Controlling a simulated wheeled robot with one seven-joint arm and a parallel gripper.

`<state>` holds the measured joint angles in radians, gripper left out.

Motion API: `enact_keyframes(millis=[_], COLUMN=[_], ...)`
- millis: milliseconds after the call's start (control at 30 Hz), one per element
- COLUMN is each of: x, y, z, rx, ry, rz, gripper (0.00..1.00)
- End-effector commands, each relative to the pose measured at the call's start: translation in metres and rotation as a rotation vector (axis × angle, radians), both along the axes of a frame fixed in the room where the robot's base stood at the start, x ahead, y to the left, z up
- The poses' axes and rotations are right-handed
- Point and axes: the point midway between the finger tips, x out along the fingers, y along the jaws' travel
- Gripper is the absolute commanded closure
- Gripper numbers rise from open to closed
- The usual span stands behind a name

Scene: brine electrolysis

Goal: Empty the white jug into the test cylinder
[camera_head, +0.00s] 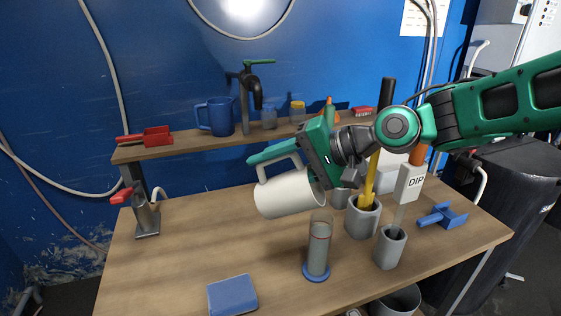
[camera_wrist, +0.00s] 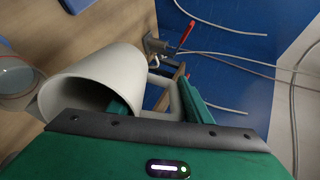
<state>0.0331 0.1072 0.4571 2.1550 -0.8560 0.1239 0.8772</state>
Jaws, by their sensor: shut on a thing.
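The white jug (camera_head: 286,193) is held in the air over the table, tilted onto its side. Its handle is at the upper left and its mouth faces right. My gripper (camera_head: 275,158) is shut on the jug's handle. The test cylinder (camera_head: 318,250) stands upright on the table on a round blue base, below and to the right of the jug. It looks clear, with a red line near its top. In the wrist view the jug's (camera_wrist: 92,75) open mouth shows a dark inside, and the cylinder's rim (camera_wrist: 14,76) is at the left edge. No pouring stream is visible.
Grey pots (camera_head: 362,217) with tall tools stand right of the cylinder. A blue block (camera_head: 232,295) lies at the front, and a blue scoop (camera_head: 441,216) at the right. A shelf (camera_head: 190,143) at the back holds a blue jug (camera_head: 216,117). The table's left middle is clear.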

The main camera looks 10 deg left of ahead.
Motion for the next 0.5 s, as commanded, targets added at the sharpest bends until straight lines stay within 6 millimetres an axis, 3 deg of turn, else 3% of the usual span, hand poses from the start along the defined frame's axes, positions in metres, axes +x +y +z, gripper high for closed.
enact_keyframes(millis=[500], x=[-0.002], y=[0.014], z=[-0.014], rx=[-0.48], ry=[-0.015], rz=[0.003], gripper=[0.93])
